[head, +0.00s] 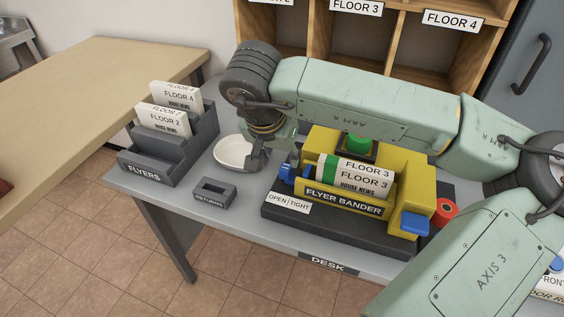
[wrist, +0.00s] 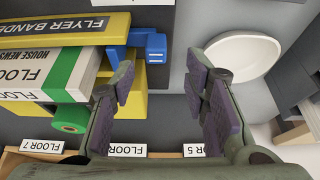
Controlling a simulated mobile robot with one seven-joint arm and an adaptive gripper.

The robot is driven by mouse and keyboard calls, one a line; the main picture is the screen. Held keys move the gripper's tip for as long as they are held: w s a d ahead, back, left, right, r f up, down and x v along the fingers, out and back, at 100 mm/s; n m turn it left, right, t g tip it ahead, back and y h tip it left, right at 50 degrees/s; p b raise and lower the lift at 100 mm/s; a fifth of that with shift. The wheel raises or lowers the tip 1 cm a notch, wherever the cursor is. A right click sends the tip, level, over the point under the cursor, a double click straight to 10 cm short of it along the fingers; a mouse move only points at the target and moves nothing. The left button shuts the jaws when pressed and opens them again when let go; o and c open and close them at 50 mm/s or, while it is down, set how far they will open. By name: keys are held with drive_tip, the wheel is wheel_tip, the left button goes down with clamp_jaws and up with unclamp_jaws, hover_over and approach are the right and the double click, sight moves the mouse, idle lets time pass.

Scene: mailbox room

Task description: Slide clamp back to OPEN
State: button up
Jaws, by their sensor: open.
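The yellow flyer bander (head: 411,176) stands on a dark base on the desk, with a stack of FLOOR 3 flyers (head: 366,180) in it and a green band around the stack. A blue clamp piece (head: 287,174) is at its left end, behind the OPEN|TIGHT label (head: 290,203). In the wrist view the blue piece (wrist: 152,42) shows beyond my left-hand fingertip and partly in the gap. My gripper (wrist: 160,72) is open and empty. In the head view my gripper (head: 277,153) is beside the bander's left end, partly hidden. I cannot tell whether it touches the clamp.
A white oval dish (head: 231,153) stands left of my gripper. The RETURNS box (head: 209,193) and the FLYERS rack (head: 172,150) are farther left. Wooden FLOOR cubbies (head: 362,43) stand behind. A red roll (head: 446,211) and a blue block (head: 416,223) are at the bander's right end.

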drive_tip(key=v, duration=0.6)
drive_tip(key=shift+s, duration=0.1)
idle(0.3)
